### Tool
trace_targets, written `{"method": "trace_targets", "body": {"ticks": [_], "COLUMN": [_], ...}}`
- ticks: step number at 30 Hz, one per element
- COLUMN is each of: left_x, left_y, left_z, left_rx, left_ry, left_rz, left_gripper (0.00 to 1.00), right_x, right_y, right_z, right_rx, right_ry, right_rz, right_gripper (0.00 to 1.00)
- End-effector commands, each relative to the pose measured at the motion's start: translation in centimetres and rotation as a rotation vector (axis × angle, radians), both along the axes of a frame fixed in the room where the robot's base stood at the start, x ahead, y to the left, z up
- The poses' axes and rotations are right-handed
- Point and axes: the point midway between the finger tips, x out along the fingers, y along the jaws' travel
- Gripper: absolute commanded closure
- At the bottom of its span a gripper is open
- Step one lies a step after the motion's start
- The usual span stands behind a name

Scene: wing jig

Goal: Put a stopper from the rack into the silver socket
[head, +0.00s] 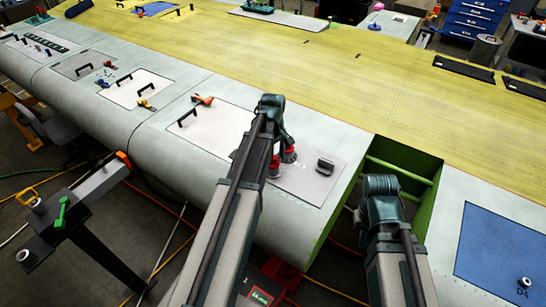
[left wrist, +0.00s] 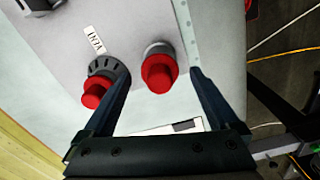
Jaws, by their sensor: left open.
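Two red stoppers sit on the grey panel in the left wrist view. One red stopper (left wrist: 160,72) has a silver-grey socket (left wrist: 158,47) behind it. The other red stopper (left wrist: 94,93) is at a dark ribbed socket (left wrist: 108,68) beside a small label. My left gripper (left wrist: 161,76) is open, its fingers on either side of the first stopper with gaps showing; its depth relative to the stopper is unclear. In the head view, my left gripper (head: 282,145) is over the red stoppers (head: 289,154), partly hidden by my arm. My right gripper is out of sight; only its arm shows.
A dark handle-like block (head: 325,166) stands on the panel right of the stoppers. An open green-edged bay (head: 400,160) lies further right. White panels with black handles and a row of dark slots (head: 40,43) lie left along the wing.

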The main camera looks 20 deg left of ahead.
Motion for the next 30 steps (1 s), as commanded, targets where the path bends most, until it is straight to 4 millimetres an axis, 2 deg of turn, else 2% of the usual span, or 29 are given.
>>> {"method": "trace_targets", "body": {"ticks": [8,21,30], "left_x": [0.0,0.0,0.0], "left_y": [0.0,0.0,0.0], "left_z": [1.7,7.0,7.5], "left_rx": [0.000,0.000,0.000], "left_ry": [0.000,0.000,0.000], "left_rz": [0.000,0.000,0.000], "left_gripper": [0.06,0.06,0.06], "right_x": [0.0,-0.1,-0.1], "right_y": [0.0,0.0,0.0], "right_z": [1.7,7.0,7.5], "right_rx": [0.000,0.001,0.001], "right_ry": [0.001,0.002,0.001], "right_rz": [0.001,-0.013,-0.022], "right_gripper": [1.00,1.00,1.00]}}
